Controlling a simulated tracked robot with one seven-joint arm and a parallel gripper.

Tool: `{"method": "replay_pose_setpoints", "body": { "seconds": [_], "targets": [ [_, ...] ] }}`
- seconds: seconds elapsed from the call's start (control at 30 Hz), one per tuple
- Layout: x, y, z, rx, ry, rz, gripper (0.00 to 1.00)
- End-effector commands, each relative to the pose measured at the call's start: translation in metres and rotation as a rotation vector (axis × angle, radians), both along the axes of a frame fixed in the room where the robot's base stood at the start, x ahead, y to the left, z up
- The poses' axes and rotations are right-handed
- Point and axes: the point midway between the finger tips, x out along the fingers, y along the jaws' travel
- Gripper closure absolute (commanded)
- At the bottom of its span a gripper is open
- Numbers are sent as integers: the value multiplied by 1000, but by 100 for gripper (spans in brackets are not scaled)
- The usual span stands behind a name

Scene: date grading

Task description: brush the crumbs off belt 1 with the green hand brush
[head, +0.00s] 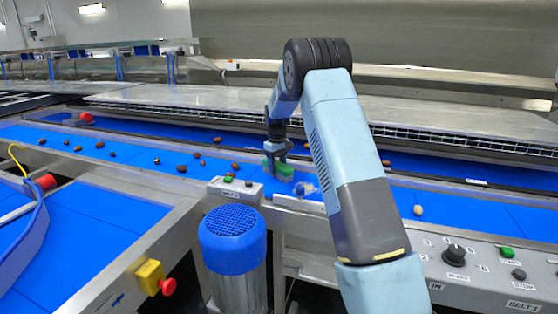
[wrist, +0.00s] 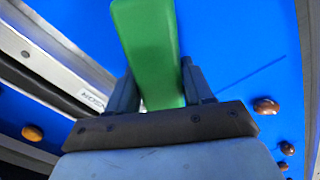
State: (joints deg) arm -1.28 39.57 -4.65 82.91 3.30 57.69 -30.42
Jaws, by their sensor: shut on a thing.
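The green hand brush (head: 279,170) is in my gripper (head: 276,151), low over or on the long blue belt (head: 345,190) in the middle of the head view. I cannot tell whether its bristles touch the belt. In the wrist view the brush's green body (wrist: 147,45) stands between my two dark fingers, which are shut on it. A label reading BELT 1 is on the control panel (head: 470,268) at the lower right. No crumbs can be made out clearly. My arm hides part of the belt.
Several brown dates (head: 181,169) lie on the belt left of the brush; more (wrist: 266,106) show at the wrist view's right. A pale lump (head: 307,188) lies just right of the brush. A small button box (head: 235,190) and a blue-capped motor (head: 233,240) stand in front.

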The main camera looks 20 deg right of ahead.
Motion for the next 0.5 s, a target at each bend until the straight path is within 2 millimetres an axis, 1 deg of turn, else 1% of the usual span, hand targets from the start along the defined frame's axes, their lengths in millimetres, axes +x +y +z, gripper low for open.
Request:
{"method": "replay_pose_setpoints", "body": {
  "seconds": [0.03,0.07,0.23,0.5],
  "targets": [
    [0,2,13,2,-4,3,93],
    [0,0,19,3,-5,0,93],
    [0,-9,31,2,-1,-11,93],
    [0,-6,56,2,-2,-8,93]
  ]
}}
